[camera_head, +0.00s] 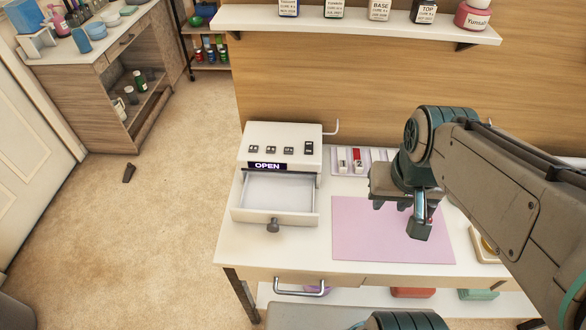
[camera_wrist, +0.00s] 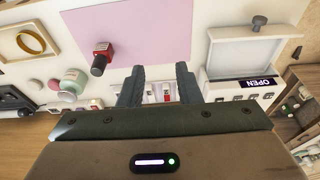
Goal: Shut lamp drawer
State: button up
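The lamp (camera_head: 283,138) is a white box on the left of the table, with a sign reading OPEN. Its drawer (camera_head: 273,214) is pulled out toward the front, with a grey round knob (camera_head: 273,226) on its face. The drawer's inside looks empty. In the wrist view the lamp drawer (camera_wrist: 248,50) appears upside down at the right. My gripper (camera_head: 419,230) hangs over the pink mat, to the right of the drawer and apart from it. In the wrist view its two fingers (camera_wrist: 158,78) are spread with nothing held between them.
The pink mat (camera_head: 365,230) lies on the white table. A small red bottle with a dark cap (camera_wrist: 103,56) shows near the mat's edge. A holder with numbered items (camera_head: 341,160) stands behind the mat. A bottle shelf (camera_head: 345,27) hangs above. A handle (camera_head: 300,289) sticks out below the tabletop.

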aim_at(273, 199)
jog(key=k, duration=0.5)
jog(key=z, duration=1.7)
jog(key=k, duration=1)
jog(key=u, duration=1.65)
jog(key=i, duration=0.5)
jog(key=u, duration=0.05)
